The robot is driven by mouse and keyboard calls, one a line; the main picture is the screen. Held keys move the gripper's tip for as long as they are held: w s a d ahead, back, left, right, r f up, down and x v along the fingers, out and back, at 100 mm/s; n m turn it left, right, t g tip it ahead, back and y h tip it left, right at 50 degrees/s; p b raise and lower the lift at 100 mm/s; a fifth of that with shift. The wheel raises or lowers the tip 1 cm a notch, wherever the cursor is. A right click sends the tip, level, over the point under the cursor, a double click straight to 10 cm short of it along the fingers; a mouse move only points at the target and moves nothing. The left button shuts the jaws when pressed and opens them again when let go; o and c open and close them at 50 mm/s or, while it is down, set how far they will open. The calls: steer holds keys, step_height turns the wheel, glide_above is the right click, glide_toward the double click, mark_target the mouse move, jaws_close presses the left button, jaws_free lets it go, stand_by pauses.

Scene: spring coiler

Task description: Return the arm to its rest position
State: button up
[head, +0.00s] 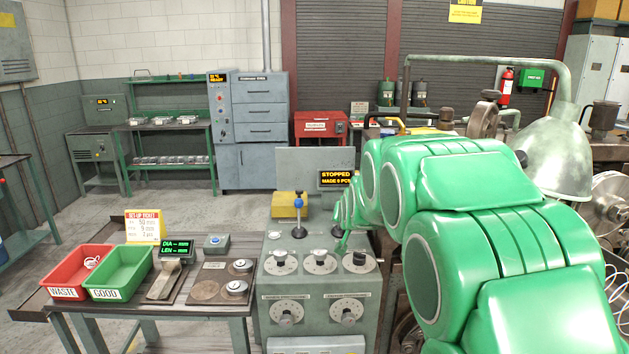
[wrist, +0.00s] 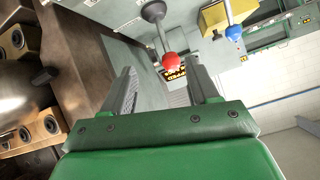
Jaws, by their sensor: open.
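My green arm (head: 450,215) fills the right of the head view and reaches over the coiler's grey control cabinet (head: 318,308). My gripper (wrist: 162,76) is open in the wrist view, its two dark fingers apart with nothing held. A red-knobbed lever (wrist: 170,60) appears between and beyond the fingertips; I cannot tell whether it touches them. A blue-knobbed lever (wrist: 234,32) is to its right, by a yellow block, and also stands on the cabinet in the head view (head: 299,200). In the head view my arm hides the red knob, and the fingers are not clear.
The coiler display (head: 337,178) reads STOPPED, MADE 0 PCS. A bench at left holds a red WASTE bin (head: 75,268), a green GOOD bin (head: 120,268) and a gauge (head: 175,255). A lamp shade (head: 552,155) and machinery stand close to my arm at right. The floor behind the bench is open.

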steer(key=s+d+f+n+g, duration=0.1)
steer(key=s+g, duration=0.5)
steer(key=s, duration=2.2)
steer(key=s+d+f+n+g, duration=0.1)
steer(key=s+g, duration=0.6)
steer(key=s, duration=2.1)
steer(key=shift+d+f+n, duration=0.4)
steer(key=shift+f, duration=0.5)
steer(key=shift+s, duration=0.1)
